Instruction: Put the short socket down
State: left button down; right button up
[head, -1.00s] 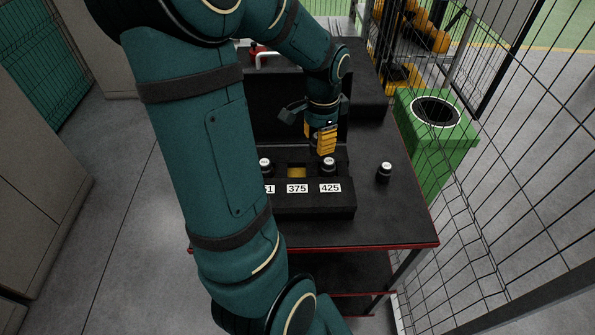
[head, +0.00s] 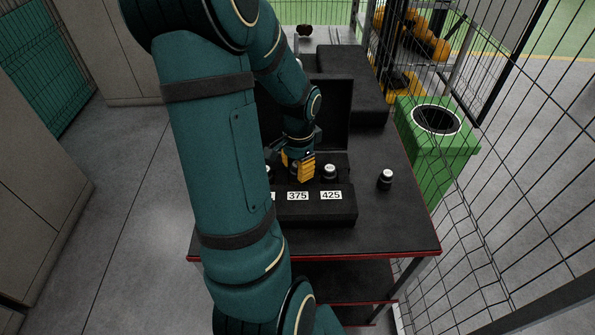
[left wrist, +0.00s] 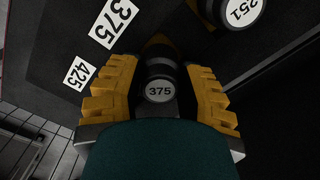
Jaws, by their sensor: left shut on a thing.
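In the left wrist view the short socket (left wrist: 160,84), dark with a white cap marked 375, sits between the yellow fingers of my left gripper (left wrist: 160,95). The gripper is shut on it. In the head view my left gripper (head: 299,168) is down at the 375 place of the black socket holder (head: 318,211) and hides the socket. Yellow shows beyond the socket in the wrist view; I cannot tell how deep the socket sits. My right gripper is not in view.
The 425 socket (head: 330,172) stands right of my gripper; the 251 socket (left wrist: 242,10) shows in the wrist view. Another socket (head: 386,179) stands alone on the black table (head: 395,225). A green bin (head: 440,150) and mesh fence stand at the right.

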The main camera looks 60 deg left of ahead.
pick_arm(q)
jog(key=shift+f, duration=0.75)
jog(key=shift+r, duration=0.1)
jog(key=c, duration=0.6)
grip_release()
jog(key=shift+f, duration=0.2)
jog(key=shift+c, duration=0.2)
jog(key=shift+r, duration=0.15)
